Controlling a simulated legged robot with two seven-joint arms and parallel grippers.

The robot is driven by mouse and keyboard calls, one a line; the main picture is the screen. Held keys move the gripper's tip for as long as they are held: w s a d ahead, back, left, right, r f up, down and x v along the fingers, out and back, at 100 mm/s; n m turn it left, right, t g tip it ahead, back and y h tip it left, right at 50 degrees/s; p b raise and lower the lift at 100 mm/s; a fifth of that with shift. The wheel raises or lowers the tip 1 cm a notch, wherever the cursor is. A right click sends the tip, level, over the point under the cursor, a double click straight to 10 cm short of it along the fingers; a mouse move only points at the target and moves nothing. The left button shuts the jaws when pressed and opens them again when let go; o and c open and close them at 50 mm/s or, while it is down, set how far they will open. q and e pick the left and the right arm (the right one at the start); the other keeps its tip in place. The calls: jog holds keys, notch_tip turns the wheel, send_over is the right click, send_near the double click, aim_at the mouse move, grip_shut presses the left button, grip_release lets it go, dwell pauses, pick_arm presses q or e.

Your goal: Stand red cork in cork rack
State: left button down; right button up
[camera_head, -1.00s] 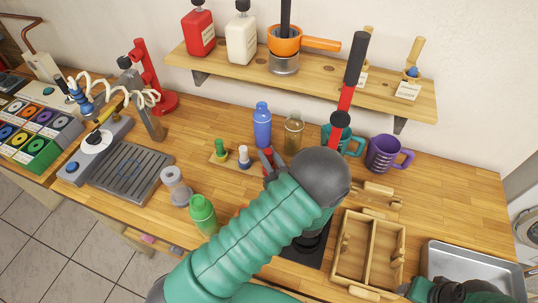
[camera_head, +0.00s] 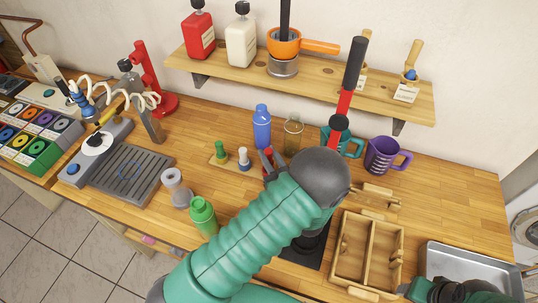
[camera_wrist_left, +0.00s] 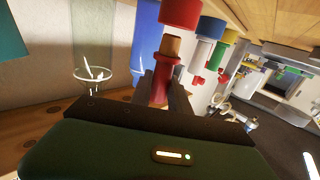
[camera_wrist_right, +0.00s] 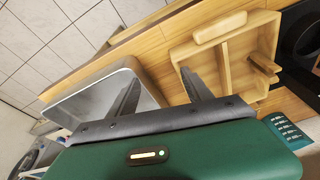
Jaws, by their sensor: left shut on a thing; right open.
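My right gripper (camera_wrist_right: 165,92) is open and empty near the divided wooden box (camera_wrist_right: 240,65).
A blue bottle (camera_head: 262,128) and a glass bottle (camera_head: 293,135) stand close behind the left gripper. A teal mug (camera_head: 354,148) and a purple mug (camera_head: 382,155) are further right. A green bottle (camera_head: 203,216) stands in front. A metal tray (camera_head: 470,262) is at the right.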

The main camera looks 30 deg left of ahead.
pick_arm(q)
jog(key=shift+f, duration=0.1)
dwell(0.3)
jog(key=shift+f+b, duration=0.4)
pick_arm(e)
jog(key=shift+f, duration=0.4)
pick_arm(q)
jog(key=c, duration=1.2)
grip_release()
jog(key=shift+o, duration=0.2)
pick_arm(e)
jog(key=shift+r, duration=0.1)
